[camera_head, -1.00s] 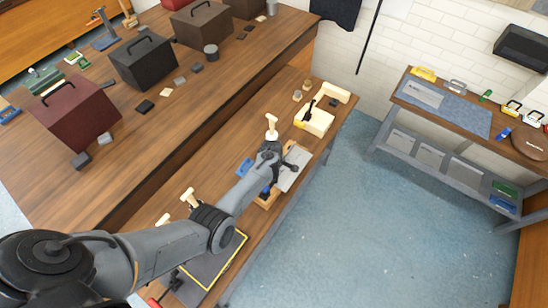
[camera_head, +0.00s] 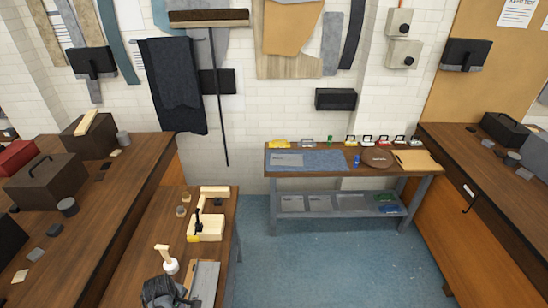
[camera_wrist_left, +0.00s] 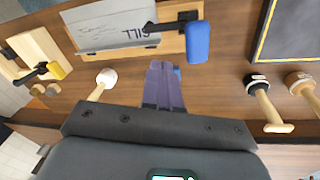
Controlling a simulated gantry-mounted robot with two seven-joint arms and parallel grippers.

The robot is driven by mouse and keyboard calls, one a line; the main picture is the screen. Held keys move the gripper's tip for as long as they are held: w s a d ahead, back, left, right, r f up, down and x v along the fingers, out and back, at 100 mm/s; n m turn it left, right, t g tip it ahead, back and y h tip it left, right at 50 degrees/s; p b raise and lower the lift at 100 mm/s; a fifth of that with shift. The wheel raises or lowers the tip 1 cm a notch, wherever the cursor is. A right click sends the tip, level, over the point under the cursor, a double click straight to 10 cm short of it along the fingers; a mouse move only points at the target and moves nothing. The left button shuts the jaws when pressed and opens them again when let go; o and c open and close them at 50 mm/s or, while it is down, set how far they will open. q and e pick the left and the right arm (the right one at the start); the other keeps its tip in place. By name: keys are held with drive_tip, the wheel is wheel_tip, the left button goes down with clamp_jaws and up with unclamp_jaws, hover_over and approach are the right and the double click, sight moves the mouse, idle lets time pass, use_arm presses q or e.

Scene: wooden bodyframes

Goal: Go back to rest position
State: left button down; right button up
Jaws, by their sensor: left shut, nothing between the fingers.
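My left gripper (camera_wrist_left: 163,68) points down over the narrow wooden workbench in the left wrist view, its fingers shut and empty. The dark end of my left arm (camera_head: 160,291) shows at the bottom of the head view; its fingers cannot be made out there. A pale sheet marked "SILL" (camera_wrist_left: 112,24) lies just beyond the fingers, with a black clamp with a blue handle (camera_wrist_left: 198,42) beside it. A white-headed mallet (camera_wrist_left: 103,82) is left of the fingers; it also shows in the head view (camera_head: 167,261). My right gripper is not in view.
A pale wooden fixture (camera_head: 208,229) with a black clamp sits at the workbench's far end. In the wrist view, a black-headed mallet (camera_wrist_left: 262,97) and a brown one (camera_wrist_left: 299,82) stand to the right. A side table (camera_head: 413,172) is against the wall. The blue floor (camera_head: 320,265) is clear.

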use_arm(q)
drive_tip(key=s+d+r+m, duration=0.4)
drive_tip(key=s+m, duration=0.1)
drive_tip(key=s, duration=0.3)
drive_tip(key=s+d+r+m+t, duration=0.1)
drive_tip(key=s+d+r+m, duration=0.3)
drive_tip(key=s+m, duration=0.2)
drive_tip(key=s+d+r+m, duration=0.4)
drive_tip(key=s+m, duration=0.2)
drive_tip(key=s, duration=0.4)
drive_tip(key=shift+r+t+h, duration=0.3)
drive_tip(key=shift+t+h, duration=0.1)
